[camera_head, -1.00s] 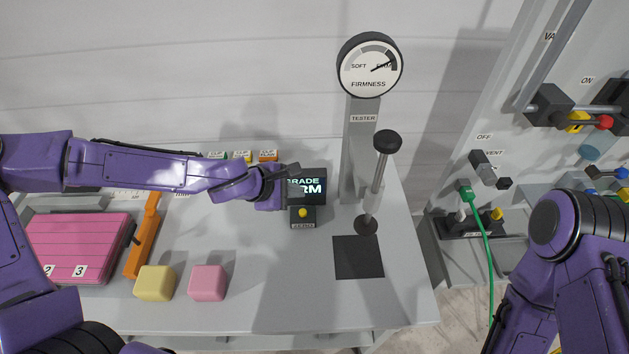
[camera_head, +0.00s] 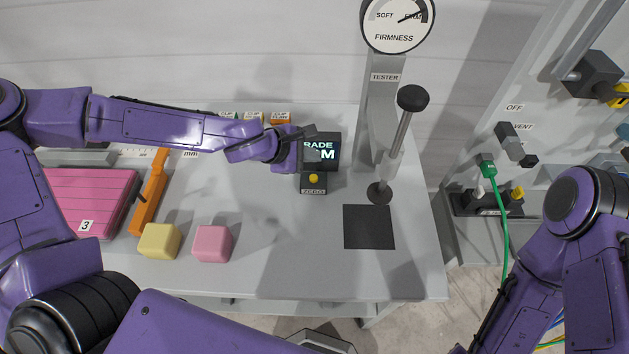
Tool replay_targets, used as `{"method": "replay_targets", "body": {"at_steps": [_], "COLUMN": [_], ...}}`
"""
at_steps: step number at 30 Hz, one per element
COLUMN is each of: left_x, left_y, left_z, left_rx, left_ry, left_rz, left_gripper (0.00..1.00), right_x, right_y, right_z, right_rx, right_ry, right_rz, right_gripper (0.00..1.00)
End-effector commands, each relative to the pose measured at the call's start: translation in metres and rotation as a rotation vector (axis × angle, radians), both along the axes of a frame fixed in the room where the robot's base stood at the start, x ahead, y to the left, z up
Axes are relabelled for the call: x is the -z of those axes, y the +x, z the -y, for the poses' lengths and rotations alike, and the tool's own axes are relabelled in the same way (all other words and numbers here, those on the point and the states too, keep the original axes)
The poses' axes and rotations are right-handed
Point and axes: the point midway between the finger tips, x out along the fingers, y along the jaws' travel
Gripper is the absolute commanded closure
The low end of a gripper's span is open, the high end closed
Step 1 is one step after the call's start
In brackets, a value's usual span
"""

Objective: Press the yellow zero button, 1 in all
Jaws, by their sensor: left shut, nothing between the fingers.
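The yellow zero button (camera_head: 313,178) sits on a small dark box with a label reading ZERO on its front, on the grey table (camera_head: 270,245). My left gripper (camera_head: 318,148) is shut and empty. It appears just above and behind the button in the picture, in front of the display (camera_head: 325,158); I cannot tell whether it touches the box. The button's top shows and does not look covered. My right arm is at the right edge; its gripper is out of view.
The firmness tester (camera_head: 380,110) with its lever (camera_head: 412,98) stands right of the button. A dark square pad (camera_head: 369,227) lies before it.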

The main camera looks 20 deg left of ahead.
Motion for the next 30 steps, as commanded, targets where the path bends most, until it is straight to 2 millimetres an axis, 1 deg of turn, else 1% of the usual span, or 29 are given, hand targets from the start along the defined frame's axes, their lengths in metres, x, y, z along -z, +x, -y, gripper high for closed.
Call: {"method": "replay_targets", "body": {"at_steps": [1, 3, 6, 9, 30], "left_x": [0.016, 0.026, 0.038, 0.045, 0.046], "left_y": [0.000, 0.000, 0.000, 0.000, 0.000], "left_z": [0.000, 0.000, 0.000, 0.000, 0.000], "left_rx": [-0.001, -0.001, -0.001, 0.001, -0.001], "left_ry": [-0.001, -0.001, 0.001, 0.001, 0.000], "left_rz": [0.000, 0.000, 0.000, 0.000, 0.001], "left_gripper": [1.00, 1.00, 1.00, 1.00, 1.00], "right_x": [0.017, 0.027, 0.037, 0.043, 0.043], "right_y": [0.000, -0.001, -0.001, 0.000, 0.000], "right_z": [0.000, 0.000, 0.000, 0.000, 0.000], "right_rx": [0.000, 0.000, 0.000, 0.000, 0.000], "right_ry": [0.001, 0.000, 0.000, 0.001, 0.001], "right_rz": [-0.001, -0.001, -0.001, -0.001, -0.001], "right_gripper": [0.57, 0.57, 0.57, 0.57, 0.57]}}
